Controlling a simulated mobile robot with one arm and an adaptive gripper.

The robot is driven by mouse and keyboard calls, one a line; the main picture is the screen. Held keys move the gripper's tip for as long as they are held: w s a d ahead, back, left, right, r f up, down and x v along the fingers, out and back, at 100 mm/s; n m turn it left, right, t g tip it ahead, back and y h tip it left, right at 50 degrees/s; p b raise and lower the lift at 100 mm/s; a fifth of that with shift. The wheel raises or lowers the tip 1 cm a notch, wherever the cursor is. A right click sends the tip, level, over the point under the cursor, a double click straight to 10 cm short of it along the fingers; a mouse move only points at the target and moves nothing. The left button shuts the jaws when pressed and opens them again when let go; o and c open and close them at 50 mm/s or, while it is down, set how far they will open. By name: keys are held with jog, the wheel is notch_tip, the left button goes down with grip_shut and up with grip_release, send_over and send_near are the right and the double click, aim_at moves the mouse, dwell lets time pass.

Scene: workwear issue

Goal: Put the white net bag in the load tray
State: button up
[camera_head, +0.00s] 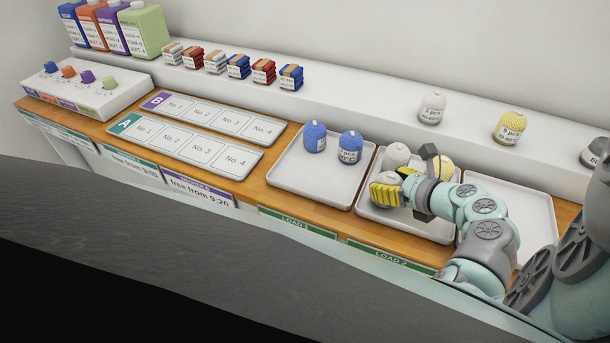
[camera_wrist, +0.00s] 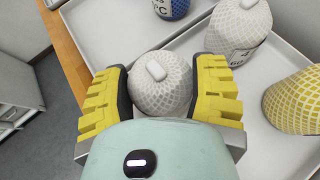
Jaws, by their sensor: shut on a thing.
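My gripper (camera_head: 386,189) is shut on a white net bag, its yellow fingers on both sides. The held bag (camera_wrist: 160,88) is upright, with a pale tab on top, in the wrist view. It is at the front left of the load tray marked LOAD 2 (camera_head: 425,230). I cannot tell whether its base touches the tray floor. A second white net bag (camera_head: 396,155) stands behind it in this tray, and a yellow net bag (camera_head: 446,169) stands to the right, partly hidden by my arm. Another white net bag (camera_head: 432,106) stands on the back shelf.
The LOAD 1 tray (camera_head: 285,180) holds two blue net bags (camera_head: 314,136). A tray at the right (camera_head: 535,213) looks empty, partly behind my arm. The shelf holds a yellow net bag (camera_head: 509,126) and several folded bundles (camera_head: 238,66). Numbered boards (camera_head: 185,147) lie left.

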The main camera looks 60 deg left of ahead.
jog(key=shift+f, duration=0.15)
jog(key=o, duration=1.1)
jog(key=shift+o, duration=0.2)
jog(key=shift+w+d+r, duration=0.1)
jog(key=shift+d+r, duration=0.1)
jog(key=shift+r, duration=0.05)
jog(key=v, duration=1.1)
jog(key=shift+d, duration=0.3)
